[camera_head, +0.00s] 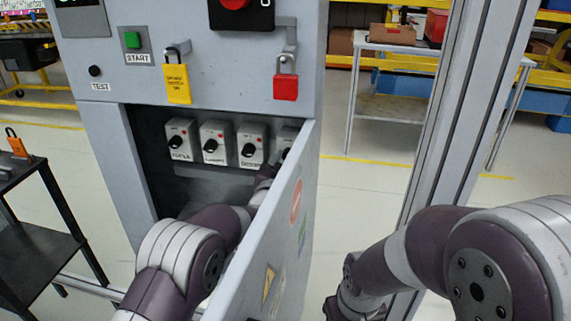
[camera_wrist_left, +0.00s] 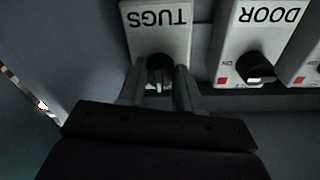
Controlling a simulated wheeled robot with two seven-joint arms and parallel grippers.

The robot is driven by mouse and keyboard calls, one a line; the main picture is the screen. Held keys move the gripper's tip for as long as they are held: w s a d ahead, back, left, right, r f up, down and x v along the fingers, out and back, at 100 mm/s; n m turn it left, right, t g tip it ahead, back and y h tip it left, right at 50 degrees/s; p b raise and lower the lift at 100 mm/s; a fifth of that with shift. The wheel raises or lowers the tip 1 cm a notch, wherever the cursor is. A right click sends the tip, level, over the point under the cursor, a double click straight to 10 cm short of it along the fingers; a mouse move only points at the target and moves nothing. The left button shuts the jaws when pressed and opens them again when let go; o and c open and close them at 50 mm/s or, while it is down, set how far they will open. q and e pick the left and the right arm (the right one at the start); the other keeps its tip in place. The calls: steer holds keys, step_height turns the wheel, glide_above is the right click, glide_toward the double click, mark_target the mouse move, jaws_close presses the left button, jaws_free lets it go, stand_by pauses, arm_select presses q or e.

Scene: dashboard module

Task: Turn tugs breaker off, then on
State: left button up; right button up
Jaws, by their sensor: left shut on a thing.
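The tugs breaker (camera_wrist_left: 158,35) is a light grey block with an upside-down TUGS label and a dark knob (camera_wrist_left: 158,70) in the left wrist view. My left gripper (camera_wrist_left: 158,80) has a finger on each side of this knob and is shut on it. The knob's ridge runs roughly vertically in that view; the fingers partly cover its on/off marks. In the head view the breaker (camera_head: 288,134) is the rightmost in the cabinet row, partly hidden by the open door and my left arm. My right arm shows at lower right; its fingertips are out of frame.
The door breaker (camera_wrist_left: 262,45) sits right beside it in the wrist view, its knob turned more sideways. The open cabinet door (camera_head: 275,225) stands close to the right of my left arm. Yellow (camera_head: 177,84) and red (camera_head: 286,87) padlocks hang above. A dark cart (camera_head: 40,245) stands left.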

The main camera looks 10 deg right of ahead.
stand_by(0.4)
arm_select(q)
steer(key=o, duration=1)
steer(key=shift+o, duration=0.2)
steer(key=p+v, duration=0.2)
steer(key=v, duration=1)
steer(key=shift+s+a, duration=0.2)
steer(key=shift+s, duration=0.1)
steer(key=shift+f, duration=0.1)
